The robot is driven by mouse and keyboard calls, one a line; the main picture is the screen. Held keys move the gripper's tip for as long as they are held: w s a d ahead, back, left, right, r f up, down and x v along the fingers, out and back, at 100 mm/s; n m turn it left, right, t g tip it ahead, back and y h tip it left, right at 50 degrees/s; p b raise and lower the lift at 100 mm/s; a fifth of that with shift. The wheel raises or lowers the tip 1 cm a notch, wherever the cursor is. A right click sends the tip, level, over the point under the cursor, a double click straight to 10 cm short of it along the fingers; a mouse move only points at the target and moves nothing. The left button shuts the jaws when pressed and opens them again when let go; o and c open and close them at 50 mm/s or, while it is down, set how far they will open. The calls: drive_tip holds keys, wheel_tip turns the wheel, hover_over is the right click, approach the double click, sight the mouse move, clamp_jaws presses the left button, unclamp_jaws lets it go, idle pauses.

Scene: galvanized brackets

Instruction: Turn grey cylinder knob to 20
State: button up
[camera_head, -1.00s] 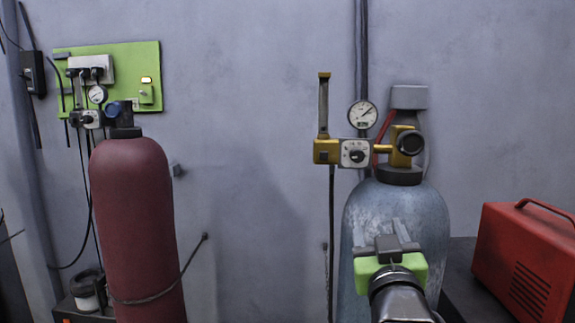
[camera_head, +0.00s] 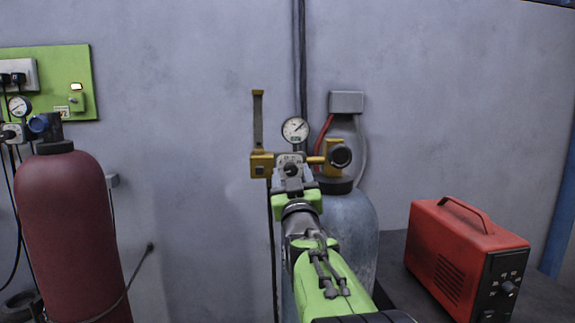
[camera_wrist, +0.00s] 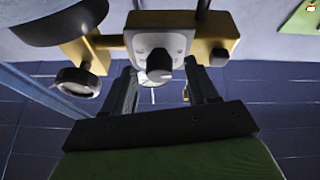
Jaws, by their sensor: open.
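The grey cylinder (camera_head: 357,225) stands right of centre in the head view, with a brass regulator (camera_head: 262,165) on top. The regulator's black knob (camera_head: 291,170) sits on a light dial plate, which shows larger in the wrist view as the knob (camera_wrist: 158,65). The dial numbers are too small to read. My gripper (camera_head: 293,186) is just below and in front of the dial in the head view. In the wrist view my gripper (camera_wrist: 163,85) has its two fingers apart, one on each side of the knob, and touching neither side visibly.
A round gauge (camera_head: 295,130) and a dark valve wheel (camera_head: 341,155) are close to the dial. A red machine (camera_head: 462,255) stands at the right. A red cylinder (camera_head: 68,225) stands at the left.

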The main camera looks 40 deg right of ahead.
drive_tip(key=shift+w+d+r, duration=0.2)
drive_tip(key=shift+w+d, duration=0.15)
drive_tip(key=shift+w, duration=0.1)
drive_tip(key=shift+s, duration=0.1)
drive_tip(key=c, duration=1)
drive_tip(key=shift+a, duration=0.1)
drive_tip(key=shift+c, duration=0.2)
